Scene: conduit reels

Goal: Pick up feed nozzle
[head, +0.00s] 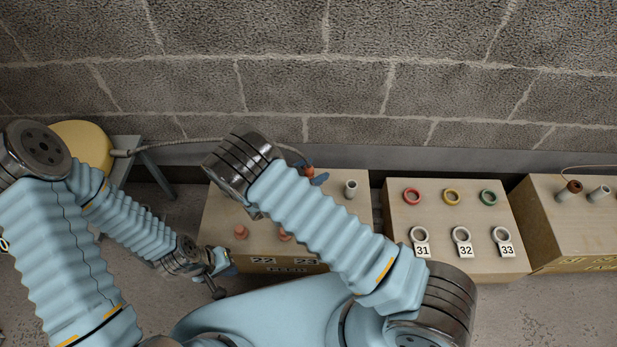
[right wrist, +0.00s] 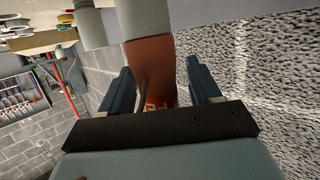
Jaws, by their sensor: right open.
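The feed nozzle (right wrist: 150,68) is orange-brown with a grey pipe-like part above it in the right wrist view. It stands between the two blue fingers of my open right gripper (right wrist: 161,88). In the head view, a small reddish part of the nozzle (head: 308,170) shows at the hose end, beside a blue finger of my right gripper (head: 315,178). My right forearm hides most of that gripper. My left gripper (head: 217,274) is low at the left, away from the nozzle; its jaw opening is unclear.
A wooden box (head: 345,215) marked 22 and 23 carries reddish pegs and a grey pipe stub (head: 350,188). A box with coloured rings (head: 400,250) stands right of it, then another box (head: 545,235). A yellow reel (head: 85,142) feeds a grey hose (head: 190,141) along the block wall.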

